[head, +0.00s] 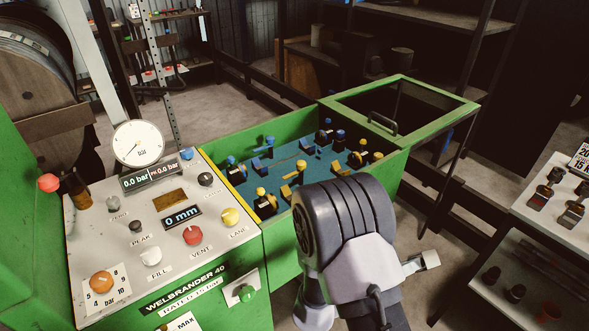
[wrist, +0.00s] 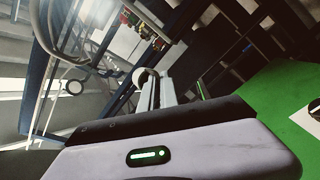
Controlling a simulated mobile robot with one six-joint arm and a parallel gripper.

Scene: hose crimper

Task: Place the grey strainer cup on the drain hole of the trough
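The trough (head: 232,148) is a green-walled box with a blue-teal floor in the middle of the head view, with several blue and yellow fittings in it. I cannot make out its drain hole; my arm hides part of the near side. I cannot pick out the grey strainer cup with certainty. My gripper (head: 423,261) is right of the trough, beyond my arm. In the wrist view my gripper (wrist: 158,82) shows two pale fingers close together, with no held object clearly visible.
A control panel (head: 140,225) with gauge and knobs stands left of the trough. A raised green-framed lid (head: 440,98) with a handle is at its far end. Dark shelving stands behind.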

